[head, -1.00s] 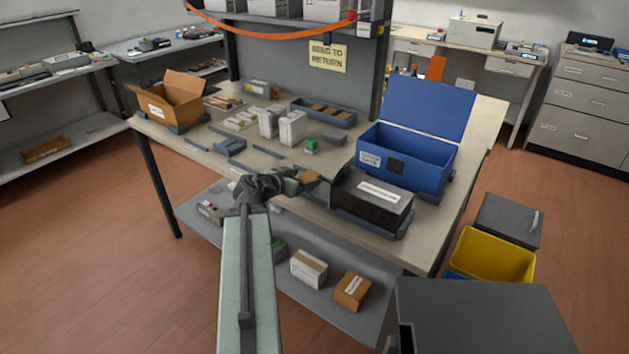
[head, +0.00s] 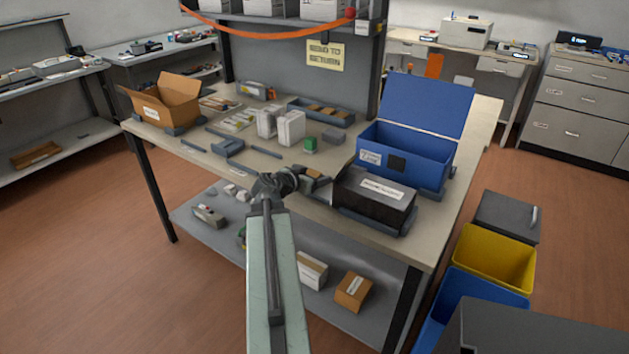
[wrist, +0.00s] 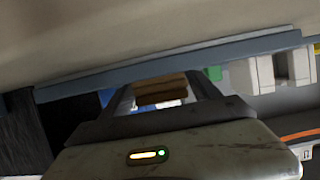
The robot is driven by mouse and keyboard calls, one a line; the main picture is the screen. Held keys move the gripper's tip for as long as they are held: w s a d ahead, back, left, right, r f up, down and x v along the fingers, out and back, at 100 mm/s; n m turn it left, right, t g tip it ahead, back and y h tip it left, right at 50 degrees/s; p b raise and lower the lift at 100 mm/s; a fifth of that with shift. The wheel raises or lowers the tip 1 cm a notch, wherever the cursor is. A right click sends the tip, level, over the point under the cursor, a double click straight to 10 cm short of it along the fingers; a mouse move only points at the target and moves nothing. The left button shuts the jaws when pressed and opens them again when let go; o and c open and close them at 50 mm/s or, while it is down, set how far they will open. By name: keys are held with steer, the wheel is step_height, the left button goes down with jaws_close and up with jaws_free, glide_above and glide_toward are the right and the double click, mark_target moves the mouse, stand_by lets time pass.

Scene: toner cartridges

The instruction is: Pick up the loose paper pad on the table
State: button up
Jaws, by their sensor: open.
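A brown pad (wrist: 160,88), looking like stacked layers with a pale edge below, shows between the two fingers of my gripper (wrist: 165,98) in the wrist view. The fingers stand apart, one on either side of it; whether either touches it I cannot tell. In the head view the brown top of the pad (head: 312,172) shows at the table's front edge, partly hidden by my gripper (head: 318,181). My gripper is open there, left of the black box.
A black labelled box (head: 374,196) stands close to the right, with an open blue bin (head: 405,165) behind it. A green item (head: 310,144), white boxes (head: 290,128) and a tray with brown pads (head: 322,110) lie farther back. Low grey strips edge the table (head: 270,172).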

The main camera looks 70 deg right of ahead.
mark_target(313, 173)
steer(key=shift+w, duration=0.15)
steer(key=c, duration=1.4)
step_height(313, 173, up, 10)
steer(key=p, duration=1)
steer(key=shift+r, duration=0.15)
